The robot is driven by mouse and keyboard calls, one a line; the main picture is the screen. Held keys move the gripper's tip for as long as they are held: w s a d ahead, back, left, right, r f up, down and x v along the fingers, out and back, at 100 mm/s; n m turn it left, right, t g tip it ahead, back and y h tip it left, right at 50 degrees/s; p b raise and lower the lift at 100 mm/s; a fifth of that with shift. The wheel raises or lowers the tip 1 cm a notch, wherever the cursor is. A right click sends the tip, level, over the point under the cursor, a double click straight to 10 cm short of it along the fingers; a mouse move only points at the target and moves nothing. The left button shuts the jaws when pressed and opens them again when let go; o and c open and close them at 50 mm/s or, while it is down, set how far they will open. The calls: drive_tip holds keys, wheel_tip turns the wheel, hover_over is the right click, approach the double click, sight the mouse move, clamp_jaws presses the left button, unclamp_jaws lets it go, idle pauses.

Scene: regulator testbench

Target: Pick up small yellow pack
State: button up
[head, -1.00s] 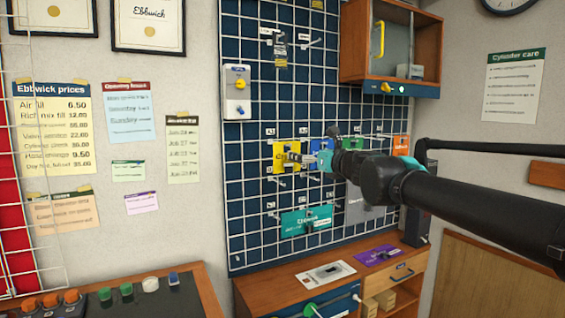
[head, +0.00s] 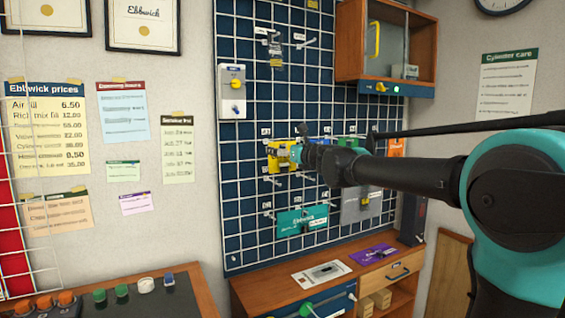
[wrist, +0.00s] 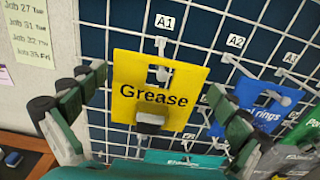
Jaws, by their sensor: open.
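The small yellow pack (wrist: 155,92), marked "Grease", hangs from a hook under the A1 label in the wrist view. It also shows in the head view (head: 272,157), partly hidden by my gripper. My gripper (wrist: 157,115) is open, with one finger to the left of the pack and the other to its right. The pack lies between the fingers, with no visible contact. In the head view my gripper (head: 289,157) is at the pack in front of the wire grid.
A blue pack (wrist: 262,105) hangs close on the right, near the right finger. A green pack (wrist: 305,128) hangs further right. A teal pack (head: 303,219) hangs below. The wire grid (head: 240,190) backs them all. A wooden cabinet (head: 345,45) juts out at upper right.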

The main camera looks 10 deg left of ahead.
drive_tip(key=shift+x, duration=1.1)
drive_tip(key=shift+c, duration=0.6)
drive_tip(key=c, duration=0.7)
drive_tip(key=shift+r, duration=0.1)
drive_tip(key=shift+c, duration=0.2)
drive_tip(key=shift+r, duration=0.25)
drive_tip(key=v, duration=1.8)
drive_tip(key=shift+r, duration=0.4)
